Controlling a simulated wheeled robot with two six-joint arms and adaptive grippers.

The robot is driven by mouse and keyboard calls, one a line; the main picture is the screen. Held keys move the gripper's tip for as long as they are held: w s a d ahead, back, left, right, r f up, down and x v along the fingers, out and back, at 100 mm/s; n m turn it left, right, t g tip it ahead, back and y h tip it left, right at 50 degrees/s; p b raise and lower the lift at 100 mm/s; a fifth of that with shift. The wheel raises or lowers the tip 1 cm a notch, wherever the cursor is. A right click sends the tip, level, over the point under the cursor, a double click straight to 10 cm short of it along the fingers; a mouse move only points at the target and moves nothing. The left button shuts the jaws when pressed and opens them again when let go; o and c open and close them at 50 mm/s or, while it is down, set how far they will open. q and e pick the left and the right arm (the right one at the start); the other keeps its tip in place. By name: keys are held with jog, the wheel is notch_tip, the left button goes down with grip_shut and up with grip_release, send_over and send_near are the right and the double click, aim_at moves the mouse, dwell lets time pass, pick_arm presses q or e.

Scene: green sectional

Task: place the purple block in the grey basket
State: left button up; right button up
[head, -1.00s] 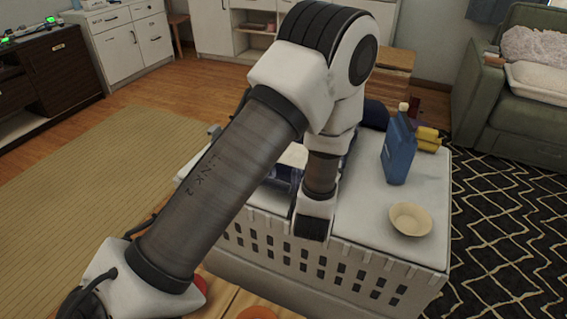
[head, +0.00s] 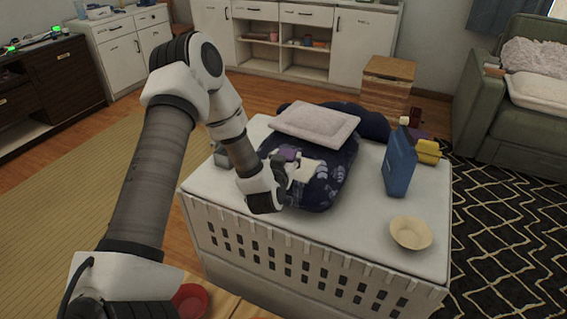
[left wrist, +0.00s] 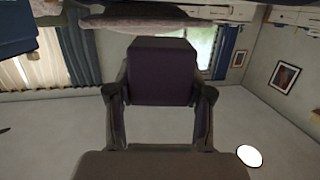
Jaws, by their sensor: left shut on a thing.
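The purple block (head: 289,154) is in the jaws of my left gripper (head: 284,168), above the dark blue patterned cushion on the white slatted stand. In the left wrist view the purple block (left wrist: 162,75) sits between the two fingers of my left gripper (left wrist: 160,96), which are shut on it. A small grey item (head: 220,156) shows at the left edge of the stand, partly hidden behind my left arm. I cannot tell whether it is the grey basket. My right gripper is not in view.
The white stand (head: 325,228) carries the dark blue cushion (head: 325,185), a pale cushion (head: 315,122), a blue bottle (head: 400,165), a yellow item (head: 428,151) and a cream bowl (head: 410,232). A red bowl (head: 190,300) is on a wooden surface in front.

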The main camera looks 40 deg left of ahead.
pick_arm(q)
jog(key=shift+a+f, duration=0.3)
jog(key=shift+f, duration=0.3)
jog(key=shift+a+f, duration=0.25)
jog(key=shift+f, duration=0.75)
jog(key=shift+w+f, duration=0.1)
jog(key=o, duration=1.2)
jog(key=shift+f, duration=0.1)
jog(key=shift+c, duration=0.2)
